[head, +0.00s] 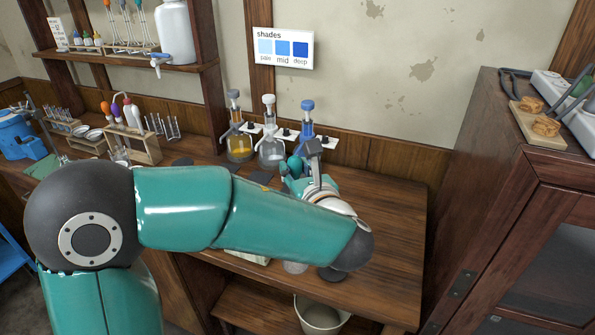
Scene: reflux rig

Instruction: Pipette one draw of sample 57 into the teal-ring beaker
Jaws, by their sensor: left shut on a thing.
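My left arm crosses the view from the left, and its gripper (299,166) is over the bench just in front of the blue-topped dispenser bottle (307,122). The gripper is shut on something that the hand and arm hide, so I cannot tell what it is. Part of a clear or pale vessel (295,267) shows below my forearm; no teal ring can be made out on it. I cannot pick out a sample marked 57. My right gripper is not in view.
An amber bottle (239,146) and a clear bottle (270,150) stand along the wall. Racks with tubes and bulbs (135,145) are at the left of the wooden bench (390,235). A bin (320,314) sits below. A tall cabinet (500,190) bounds the right.

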